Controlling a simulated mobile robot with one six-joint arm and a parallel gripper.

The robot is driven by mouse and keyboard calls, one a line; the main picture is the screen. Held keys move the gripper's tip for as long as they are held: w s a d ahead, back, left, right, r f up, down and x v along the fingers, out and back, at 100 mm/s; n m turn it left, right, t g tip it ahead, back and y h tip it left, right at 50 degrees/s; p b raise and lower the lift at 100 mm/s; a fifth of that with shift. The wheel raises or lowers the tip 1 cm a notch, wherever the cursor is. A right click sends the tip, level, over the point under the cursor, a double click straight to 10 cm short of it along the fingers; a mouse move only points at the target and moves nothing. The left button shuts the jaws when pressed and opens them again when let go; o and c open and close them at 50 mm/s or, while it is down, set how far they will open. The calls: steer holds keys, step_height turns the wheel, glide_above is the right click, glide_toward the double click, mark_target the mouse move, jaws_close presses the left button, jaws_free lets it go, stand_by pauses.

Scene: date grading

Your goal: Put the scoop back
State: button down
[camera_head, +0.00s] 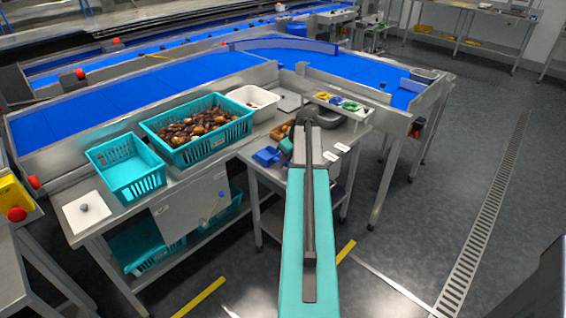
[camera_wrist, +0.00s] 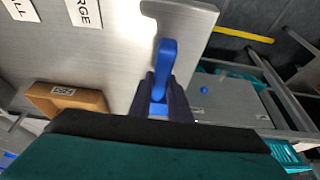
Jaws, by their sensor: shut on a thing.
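A blue scoop (camera_wrist: 166,62) is held between the dark fingers of my gripper (camera_wrist: 163,86) in the wrist view. The fingers are shut on it, and its upper part sticks out past them over the edge of a steel table (camera_wrist: 130,65). The rest of the scoop is hidden by my gripper. In the head view, a blue shape (camera_head: 267,156) beside the end of my arm looks like the scoop. My arm hides most of the gripper there. I cannot tell whether the scoop touches the table.
Two white label cards (camera_wrist: 84,12) lie on the steel. A teal crate of dates (camera_head: 200,135), an empty teal crate (camera_head: 127,168) and a white tub (camera_head: 252,102) stand left of my arm.

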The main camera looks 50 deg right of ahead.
steer(key=c, duration=1.6)
jaws_free()
steer(key=shift+f, duration=0.1)
steer(key=shift+c, duration=0.2)
steer(key=shift+r, duration=0.25)
steer(key=b+v, duration=0.1)
steer(key=v, duration=1)
steer(key=shift+s+r, duration=0.2)
steer(key=shift+r, duration=0.15)
